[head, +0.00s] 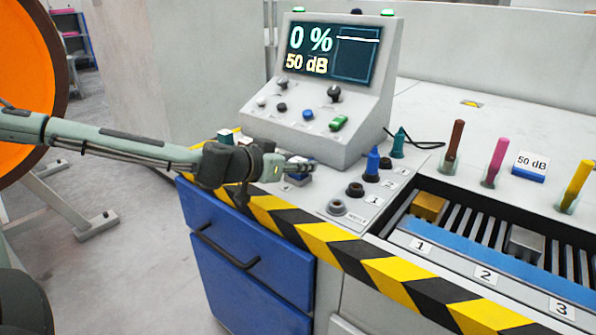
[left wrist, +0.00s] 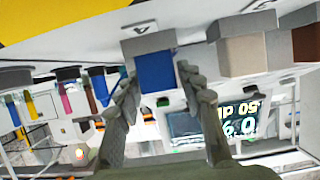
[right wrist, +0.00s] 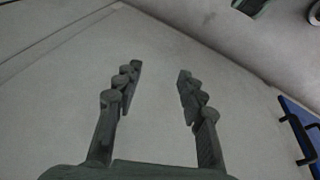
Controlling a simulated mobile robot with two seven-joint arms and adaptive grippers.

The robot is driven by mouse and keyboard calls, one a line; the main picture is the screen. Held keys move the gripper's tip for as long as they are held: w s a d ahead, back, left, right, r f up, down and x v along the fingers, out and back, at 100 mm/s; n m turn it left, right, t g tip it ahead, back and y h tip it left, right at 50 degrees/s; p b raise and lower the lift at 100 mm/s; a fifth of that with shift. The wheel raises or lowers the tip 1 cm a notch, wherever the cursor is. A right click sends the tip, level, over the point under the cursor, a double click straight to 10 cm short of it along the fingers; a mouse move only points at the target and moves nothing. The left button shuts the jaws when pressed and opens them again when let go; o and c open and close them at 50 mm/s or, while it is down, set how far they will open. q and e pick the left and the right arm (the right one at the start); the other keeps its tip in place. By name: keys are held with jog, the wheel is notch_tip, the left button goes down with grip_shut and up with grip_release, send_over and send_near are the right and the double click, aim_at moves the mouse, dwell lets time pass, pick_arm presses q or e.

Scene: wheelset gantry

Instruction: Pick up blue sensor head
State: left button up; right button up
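The blue sensor head (left wrist: 155,72) is a blue block with a grey end, in the middle of the left wrist view. In the head view a small part of it (head: 297,180) shows under my left fingertips, on the bench edge beside the console. My left gripper (head: 302,163) is over it. In the left wrist view the gripper (left wrist: 158,80) has its fingers apart, one on each side of the block, with a narrow gap visible. Whether either finger touches it is hard to tell. My right gripper (right wrist: 157,80) is open and empty, above grey floor.
A console (head: 325,85) with a screen and knobs stands just behind my left gripper. Blue and teal cone-shaped parts (head: 373,160) stand to its right. Beige and brown blocks (left wrist: 242,55) sit beside the blue one. A blue drawer (head: 240,255) lies below the striped edge.

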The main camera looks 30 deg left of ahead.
pick_arm(q)
grip_shut()
